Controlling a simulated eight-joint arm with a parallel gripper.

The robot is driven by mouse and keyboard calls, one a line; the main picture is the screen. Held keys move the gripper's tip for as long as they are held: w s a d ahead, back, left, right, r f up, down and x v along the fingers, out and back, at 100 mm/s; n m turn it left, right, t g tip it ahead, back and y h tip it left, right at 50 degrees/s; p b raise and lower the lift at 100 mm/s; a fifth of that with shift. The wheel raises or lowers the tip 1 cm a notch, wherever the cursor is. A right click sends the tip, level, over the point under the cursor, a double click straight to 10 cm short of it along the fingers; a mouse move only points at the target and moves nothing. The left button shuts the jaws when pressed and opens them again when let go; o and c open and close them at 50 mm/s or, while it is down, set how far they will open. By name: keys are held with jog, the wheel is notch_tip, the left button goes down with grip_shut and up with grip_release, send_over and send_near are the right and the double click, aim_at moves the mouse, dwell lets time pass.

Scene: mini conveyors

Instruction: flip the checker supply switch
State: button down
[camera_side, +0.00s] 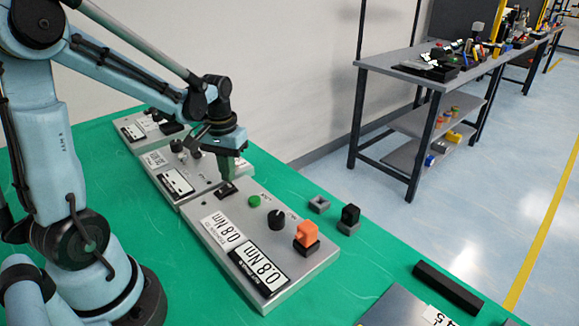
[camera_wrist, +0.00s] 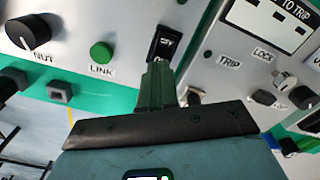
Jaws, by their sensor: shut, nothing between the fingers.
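The likely supply switch is a small black rocker (camera_side: 227,190) on the sloped grey panel (camera_side: 225,265) with the "0.8 Nm" displays. In the wrist view the rocker (camera_wrist: 166,43) has white marks on its face and sits right of the green LINK button (camera_wrist: 102,52). My gripper (camera_side: 228,177) points down over the rocker. In the wrist view its green fingers (camera_wrist: 157,78) are together, with their tips at the rocker's lower edge and hiding part of it. I cannot tell whether the tips touch it. Nothing is held.
Right of the rocker are a black NUT knob (camera_side: 277,218) and an orange block on a black base (camera_side: 306,236). A neighbouring panel with a LOCK key switch (camera_wrist: 285,80) and a TRIP label lies close by.

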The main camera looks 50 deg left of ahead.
aim_at(230, 185)
jog(key=shift+f, duration=0.9)
dwell(0.5)
jog(key=shift+r, duration=3.5)
jog(key=s+d+r+m+t, duration=0.2)
jog(key=d+m+t, duration=0.4)
jog(key=d, duration=0.7)
jog(key=shift+d+r+t, duration=0.3)
jog(key=shift+t, duration=0.3)
